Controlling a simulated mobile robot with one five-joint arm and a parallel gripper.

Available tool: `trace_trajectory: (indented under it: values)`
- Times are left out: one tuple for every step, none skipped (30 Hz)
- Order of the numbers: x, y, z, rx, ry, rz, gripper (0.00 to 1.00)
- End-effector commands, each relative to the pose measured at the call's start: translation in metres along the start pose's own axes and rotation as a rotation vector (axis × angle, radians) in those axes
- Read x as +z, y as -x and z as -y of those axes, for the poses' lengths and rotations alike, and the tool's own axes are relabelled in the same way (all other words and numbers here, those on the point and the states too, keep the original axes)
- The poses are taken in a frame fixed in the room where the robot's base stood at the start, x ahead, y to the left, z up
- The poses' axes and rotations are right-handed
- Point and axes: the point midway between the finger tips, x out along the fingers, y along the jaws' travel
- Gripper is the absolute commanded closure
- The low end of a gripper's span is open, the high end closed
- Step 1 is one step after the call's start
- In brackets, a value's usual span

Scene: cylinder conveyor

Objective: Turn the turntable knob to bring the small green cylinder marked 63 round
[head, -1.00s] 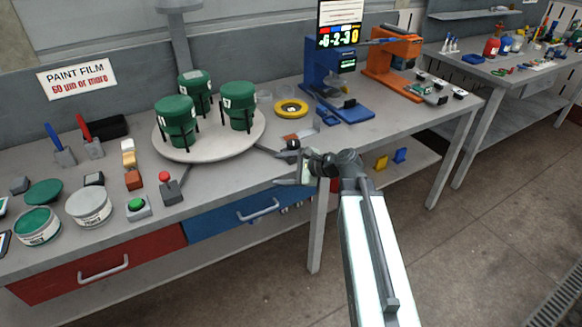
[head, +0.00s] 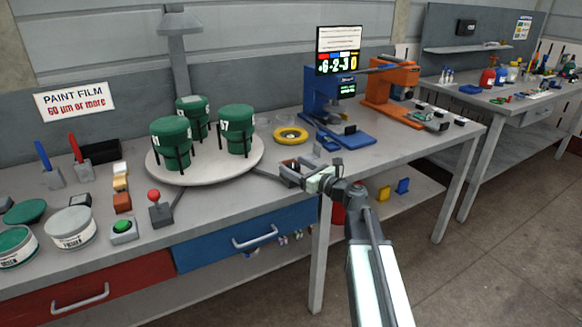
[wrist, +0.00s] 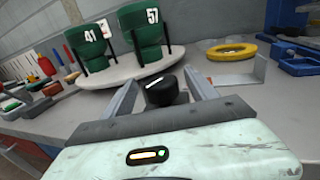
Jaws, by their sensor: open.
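The turntable (head: 205,175) is a pale round disc on the bench with three green cylinders on it. The front left cylinder (wrist: 88,45) is marked 41 and the front right one (wrist: 142,30) is marked 57. The third cylinder (head: 190,104) stands behind; its mark is not readable, and I read no 63. The black turntable knob (wrist: 161,91), with a white line on top, stands in front of the disc. My gripper (head: 287,170) is open, its fingers (wrist: 160,88) on either side of the knob with gaps showing. In the head view the gripper partly covers the knob.
A yellow ring (head: 291,135) lies right of the turntable, near blue (head: 345,135) and orange (head: 395,95) stands. A red-knobbed lever (head: 158,207) and green button (head: 123,229) are at the left front. The bench edge and blue drawer (head: 235,240) lie below my gripper.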

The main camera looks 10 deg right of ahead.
Motion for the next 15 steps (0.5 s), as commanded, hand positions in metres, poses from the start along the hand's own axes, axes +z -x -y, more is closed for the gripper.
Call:
trace_trajectory:
  values:
    - [-0.0001,-0.007,0.0003,0.002,0.0,0.0,0.33]
    - [-0.0001,-0.0093,0.0,0.001,0.0,0.0,0.33]
    - [-0.0001,-0.0113,-0.0002,0.001,0.0,0.0,0.33]
    - [-0.0001,-0.0123,-0.0003,0.0,0.001,0.0,0.33]
    - [-0.0001,-0.0128,-0.0005,0.0,0.001,0.0,0.33]
    - [-0.0001,-0.0131,-0.0007,0.0,0.001,0.0,0.33]
    - [-0.0002,-0.0131,-0.0008,0.0,0.001,0.0,0.33]
    - [-0.0002,-0.0129,-0.0009,0.0,0.001,0.0,0.33]
    - [-0.0002,-0.0128,-0.001,0.0,0.001,0.0,0.33]
    - [-0.0002,-0.0128,-0.0011,0.0,0.001,0.0,0.33]
    - [-0.0002,-0.0128,-0.0011,0.001,0.001,0.0,0.33]
    - [-0.0002,-0.0128,-0.0012,0.001,0.001,0.0,0.41]
    - [-0.0002,-0.0128,-0.0013,0.001,0.001,0.0,0.5]
    - [-0.0002,-0.0128,-0.0013,0.001,0.001,0.0,0.58]
    - [-0.0002,-0.0129,-0.0014,0.001,0.001,0.0,0.69]
